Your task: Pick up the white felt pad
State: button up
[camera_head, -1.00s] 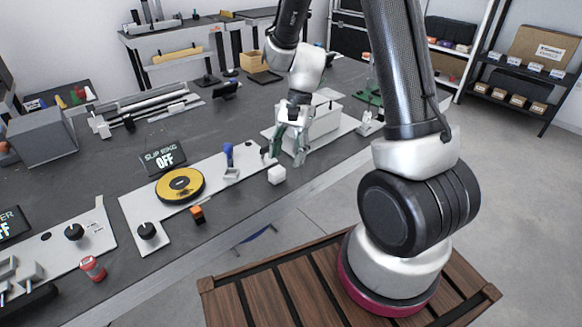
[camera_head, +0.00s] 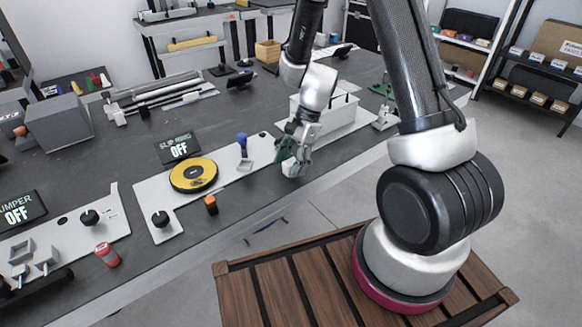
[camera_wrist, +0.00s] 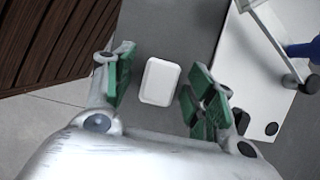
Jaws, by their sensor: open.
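The white felt pad (camera_wrist: 160,82) is a small white block with rounded edges on the dark bench top. In the wrist view it lies between the open green-padded fingers of my gripper (camera_wrist: 162,98), with a gap to the finger pads on both sides. In the head view my gripper (camera_head: 291,163) points down at the bench near its front edge. The pad (camera_head: 290,169) is mostly hidden there behind the fingers, and I cannot make out its outline clearly.
A slip-ring panel with a yellow disc (camera_head: 194,175) and a blue-topped lever (camera_head: 242,145) stands to the left. A small orange block (camera_head: 211,205) and a red cylinder (camera_head: 107,254) sit near the bench's front edge. A white box (camera_head: 335,112) stands just behind my gripper.

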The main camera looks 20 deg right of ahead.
aim_at(291, 162)
jog(key=c, duration=1.1)
jog(key=shift+r, duration=0.15)
notch_tip(291, 162, up, 10)
jog(key=shift+f, duration=0.1)
